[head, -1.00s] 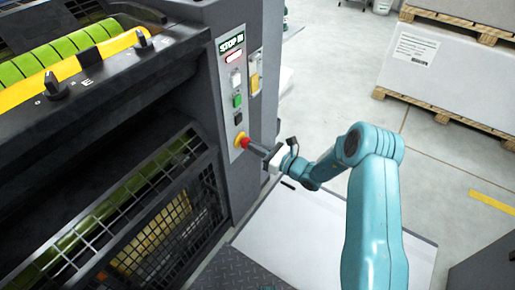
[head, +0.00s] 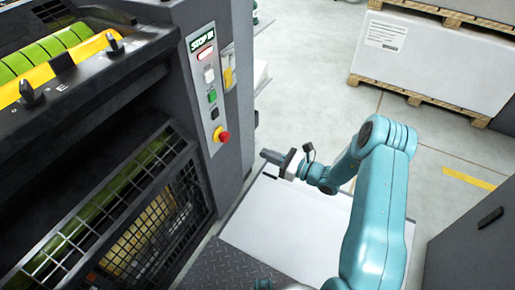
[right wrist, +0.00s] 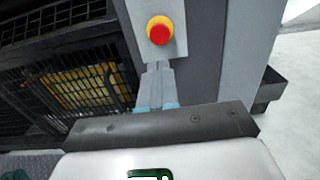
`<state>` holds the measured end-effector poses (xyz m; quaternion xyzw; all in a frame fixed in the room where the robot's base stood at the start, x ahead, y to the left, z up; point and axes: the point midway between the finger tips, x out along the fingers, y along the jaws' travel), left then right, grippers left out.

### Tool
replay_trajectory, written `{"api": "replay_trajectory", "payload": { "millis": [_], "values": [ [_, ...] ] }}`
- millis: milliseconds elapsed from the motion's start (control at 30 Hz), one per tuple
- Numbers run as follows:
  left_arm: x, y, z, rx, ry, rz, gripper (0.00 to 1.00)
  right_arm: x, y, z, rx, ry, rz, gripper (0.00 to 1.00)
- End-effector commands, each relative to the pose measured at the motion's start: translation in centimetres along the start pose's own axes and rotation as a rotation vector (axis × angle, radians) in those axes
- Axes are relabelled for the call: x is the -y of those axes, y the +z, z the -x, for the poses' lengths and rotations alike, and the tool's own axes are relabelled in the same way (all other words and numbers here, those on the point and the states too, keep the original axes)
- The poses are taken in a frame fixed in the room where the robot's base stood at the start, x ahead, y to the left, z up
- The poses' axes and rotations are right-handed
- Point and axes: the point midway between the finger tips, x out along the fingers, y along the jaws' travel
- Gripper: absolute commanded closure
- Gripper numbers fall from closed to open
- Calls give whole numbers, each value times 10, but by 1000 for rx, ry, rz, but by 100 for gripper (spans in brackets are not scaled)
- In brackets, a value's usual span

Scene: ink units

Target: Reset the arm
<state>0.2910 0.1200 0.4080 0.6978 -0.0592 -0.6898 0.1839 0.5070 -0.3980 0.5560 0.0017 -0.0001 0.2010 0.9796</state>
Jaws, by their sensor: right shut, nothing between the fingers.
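My right arm, teal, comes in from the lower right of the head view. Its gripper (head: 268,156) is shut and empty, clear of the machine's side and to the right of the control panel. The red emergency button on its yellow collar (head: 221,135) is on the panel's lower end, with nothing touching it. In the right wrist view the shut fingers (right wrist: 158,68) point toward the panel, below the red button (right wrist: 159,32). My left gripper is not in view.
The grey press with its control panel (head: 207,80) and a black mesh guard (head: 150,230) fills the left. A white-topped board (head: 290,220) lies below my right arm. A wrapped pallet load (head: 430,60) stands at the back right. A dark grey cabinet (head: 480,250) is at the lower right.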

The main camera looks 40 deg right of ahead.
Motion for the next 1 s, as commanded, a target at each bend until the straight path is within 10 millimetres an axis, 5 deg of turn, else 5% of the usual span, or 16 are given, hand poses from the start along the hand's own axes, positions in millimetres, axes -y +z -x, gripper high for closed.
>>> {"api": "replay_trajectory", "payload": {
  "millis": [1000],
  "values": [
    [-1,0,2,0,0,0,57,-3,0,14,0,0,1,100]
  ]
}}
